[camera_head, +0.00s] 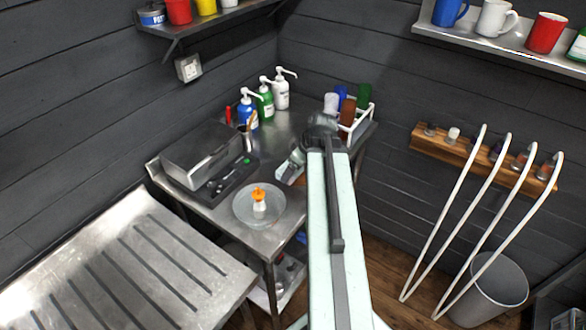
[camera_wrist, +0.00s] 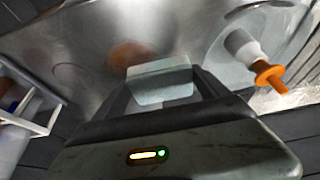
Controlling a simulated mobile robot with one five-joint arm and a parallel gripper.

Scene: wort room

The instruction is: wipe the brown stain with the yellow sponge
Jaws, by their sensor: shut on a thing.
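My gripper (camera_wrist: 162,88) is shut on a pale, grey-looking block, the sponge (camera_wrist: 160,76); no clear yellow shows on it. The brown stain (camera_wrist: 130,54) is a blurred round patch on the steel table (camera_wrist: 95,35), just beyond the sponge in the wrist view. The sponge's edge appears close to the stain, but I cannot tell whether it touches the table. In the head view my gripper (camera_head: 291,167) is low over the table, right of the black tray. The stain is not clear there, and my arm covers part of the table.
A grey metal box (camera_head: 200,150) and black tray (camera_head: 226,182) are left. Pump bottles (camera_head: 265,100) stand behind; a white rack (camera_head: 363,118) is at the right.

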